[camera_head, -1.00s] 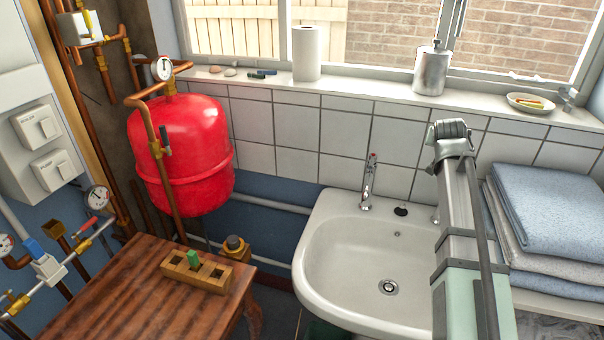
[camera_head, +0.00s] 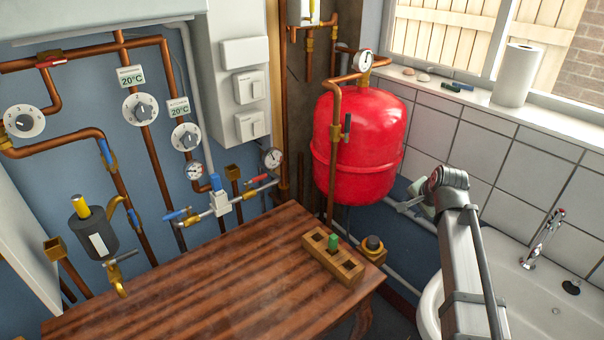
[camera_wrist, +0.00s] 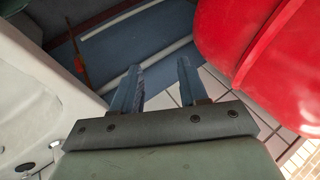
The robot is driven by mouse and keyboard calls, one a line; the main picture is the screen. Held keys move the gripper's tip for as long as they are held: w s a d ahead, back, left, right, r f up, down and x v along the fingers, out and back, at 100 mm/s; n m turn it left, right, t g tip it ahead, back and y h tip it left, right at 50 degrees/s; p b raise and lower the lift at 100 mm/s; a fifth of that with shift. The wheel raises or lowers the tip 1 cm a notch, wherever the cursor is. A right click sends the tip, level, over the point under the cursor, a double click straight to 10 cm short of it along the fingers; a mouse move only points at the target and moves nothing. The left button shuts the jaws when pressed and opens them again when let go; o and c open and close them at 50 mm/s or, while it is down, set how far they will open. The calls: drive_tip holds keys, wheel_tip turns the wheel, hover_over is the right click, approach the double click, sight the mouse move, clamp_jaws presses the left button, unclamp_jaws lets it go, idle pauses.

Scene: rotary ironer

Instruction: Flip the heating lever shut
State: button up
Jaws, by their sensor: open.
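Several levers show on the pipes in the head view; I cannot tell which is the heating lever. A red lever (camera_head: 256,179) and a blue lever (camera_head: 177,214) sit on the low silver pipe. Another blue lever (camera_head: 105,151) is on a copper pipe at left. A dark lever (camera_head: 346,127) is on the pipe before the red tank (camera_head: 366,140). My gripper (camera_wrist: 158,88) is open and empty, its two blue-grey fingers apart. In the head view my gripper (camera_head: 408,202) is right of the tank, away from the levers on the left wall. The wrist view shows no lever.
A wooden table (camera_head: 200,290) fills the lower middle, with a wooden block (camera_head: 333,263) holding a green peg at its right end. A white sink (camera_head: 530,300) is at lower right. Dials, gauges and a white switch box (camera_head: 240,90) line the wall.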

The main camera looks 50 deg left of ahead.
drive_tip(key=s+a+g, duration=0.2)
drive_tip(key=s+a, duration=0.4)
drive_tip(key=a, duration=0.3)
drive_tip(key=n+g+h, duration=0.1)
drive_tip(key=g+h, duration=0.1)
drive_tip(key=h, duration=0.1)
approach(253, 179)
drive_tip(key=x, duration=0.8)
drive_tip(key=shift+f, duration=0.1)
drive_tip(key=shift+c, duration=0.2)
clamp_jaws()
